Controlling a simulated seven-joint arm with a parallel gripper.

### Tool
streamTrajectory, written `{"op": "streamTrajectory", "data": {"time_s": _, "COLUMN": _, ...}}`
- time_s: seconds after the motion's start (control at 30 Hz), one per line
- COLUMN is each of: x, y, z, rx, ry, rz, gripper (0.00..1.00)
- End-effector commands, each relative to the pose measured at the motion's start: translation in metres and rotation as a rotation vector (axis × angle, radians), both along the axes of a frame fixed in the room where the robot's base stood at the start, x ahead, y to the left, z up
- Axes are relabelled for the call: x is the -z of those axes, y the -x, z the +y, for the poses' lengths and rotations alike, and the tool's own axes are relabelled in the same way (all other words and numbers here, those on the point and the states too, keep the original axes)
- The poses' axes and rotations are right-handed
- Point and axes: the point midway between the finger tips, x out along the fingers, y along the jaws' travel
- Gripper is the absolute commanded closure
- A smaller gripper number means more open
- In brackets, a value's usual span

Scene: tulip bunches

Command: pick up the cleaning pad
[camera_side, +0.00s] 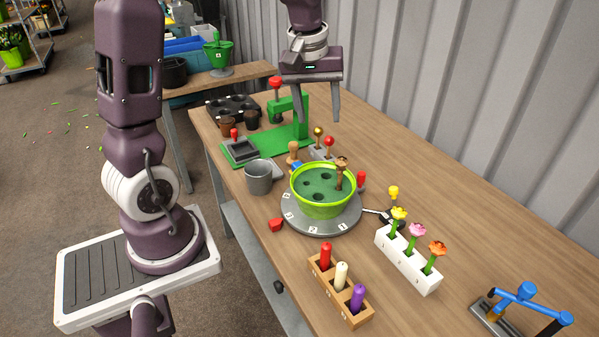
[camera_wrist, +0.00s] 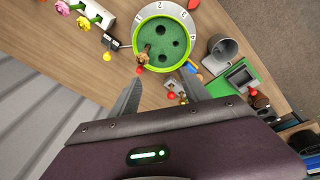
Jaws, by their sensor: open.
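My gripper (camera_side: 318,117) is open and empty, pointing down above the table behind the green bowl. Its two fingers also show in the wrist view (camera_wrist: 162,84), spread apart. No thing is plainly recognisable as the cleaning pad. A small blue piece (camera_side: 297,167) lies behind the bowl's left rim, below a wooden knob, partly hidden. In the wrist view a small blue and yellow piece (camera_wrist: 191,67) lies right of the bowl, near the right finger. A small red block (camera_side: 276,225) lies on the table left of the turntable; I cannot tell whether either is the pad.
The green bowl (camera_side: 322,204) with dark holes and a brown-topped stem stands on a grey numbered turntable (camera_side: 321,229). A grey cup (camera_side: 258,180), a green press (camera_side: 289,131), a white flower rack (camera_side: 409,265) and a wooden peg holder (camera_side: 338,290) stand around it. The table's right back is clear.

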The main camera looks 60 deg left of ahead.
Motion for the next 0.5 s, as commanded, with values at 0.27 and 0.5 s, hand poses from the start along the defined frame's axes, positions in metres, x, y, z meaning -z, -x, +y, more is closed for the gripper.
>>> {"op": "streamTrajectory", "data": {"time_s": 0.27, "x": 0.162, "y": -0.04, "z": 0.13, "rx": -0.562, "ry": 0.111, "rz": 0.154, "gripper": 0.45}}
{"op": "streamTrajectory", "data": {"time_s": 0.5, "x": 0.207, "y": -0.037, "z": 0.148, "rx": -0.652, "ry": 0.126, "rz": 0.176, "gripper": 0.45}}
